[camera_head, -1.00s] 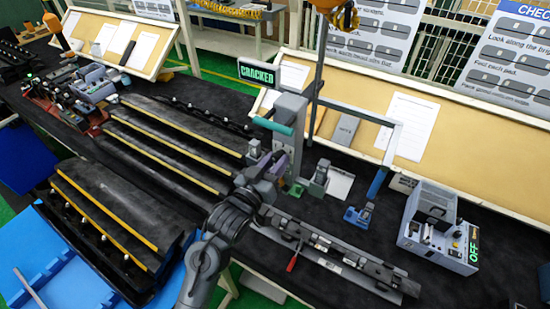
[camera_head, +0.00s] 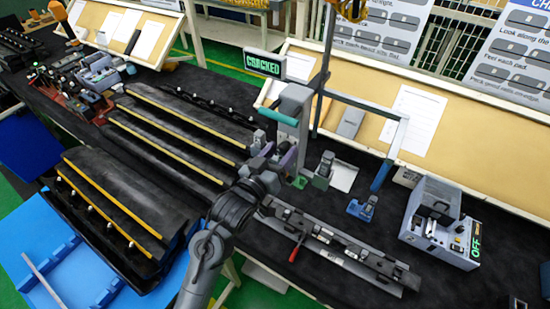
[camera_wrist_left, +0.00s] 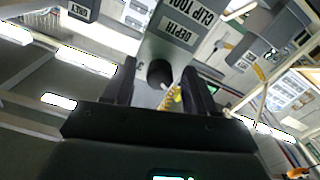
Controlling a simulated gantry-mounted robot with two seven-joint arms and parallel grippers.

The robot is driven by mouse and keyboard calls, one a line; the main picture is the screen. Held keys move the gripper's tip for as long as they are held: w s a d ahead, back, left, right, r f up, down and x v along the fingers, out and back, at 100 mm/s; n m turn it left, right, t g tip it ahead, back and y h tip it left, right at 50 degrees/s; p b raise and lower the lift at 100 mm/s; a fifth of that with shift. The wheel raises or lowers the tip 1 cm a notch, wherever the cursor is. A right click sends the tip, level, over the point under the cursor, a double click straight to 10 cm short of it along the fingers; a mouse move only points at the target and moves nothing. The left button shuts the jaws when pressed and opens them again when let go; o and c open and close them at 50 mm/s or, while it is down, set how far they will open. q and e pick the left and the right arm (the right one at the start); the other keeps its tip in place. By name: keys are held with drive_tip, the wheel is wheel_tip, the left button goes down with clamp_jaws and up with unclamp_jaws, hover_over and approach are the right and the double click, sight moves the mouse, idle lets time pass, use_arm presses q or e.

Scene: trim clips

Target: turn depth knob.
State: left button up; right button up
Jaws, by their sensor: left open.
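The grey clip tool (camera_head: 291,117) stands upright on the black bench, with a teal handle. In the left wrist view its face (camera_wrist_left: 205,22) reads "CLIP TOOL" and carries a "DEPTH" label. The dark round depth knob (camera_wrist_left: 160,72) sits under that label. My left gripper (camera_head: 275,162) is at the near side of the tool. In the left wrist view its two black fingers (camera_wrist_left: 159,80) are open, one on each side of the knob, with visible gaps. Whether the fingertips reach past the knob is unclear. My arm hides the knob in the head view. My right gripper is not in view.
A grey rail fixture (camera_head: 340,250) with a red lever lies close to the right of my arm. A control box (camera_head: 440,230) showing "OFF" stands further right. A "CRACKED" sign (camera_head: 265,64) is behind the tool. Black trim strips (camera_head: 170,140) with yellow edges lie left.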

use_arm(q)
drive_tip(key=shift+s+a+f, duration=0.1)
drive_tip(key=shift+s+a, duration=0.25)
drive_tip(key=shift+s, duration=0.15)
drive_tip(key=b+v, duration=0.2)
drive_tip(key=v, duration=0.7)
drive_tip(key=shift+s, duration=0.25)
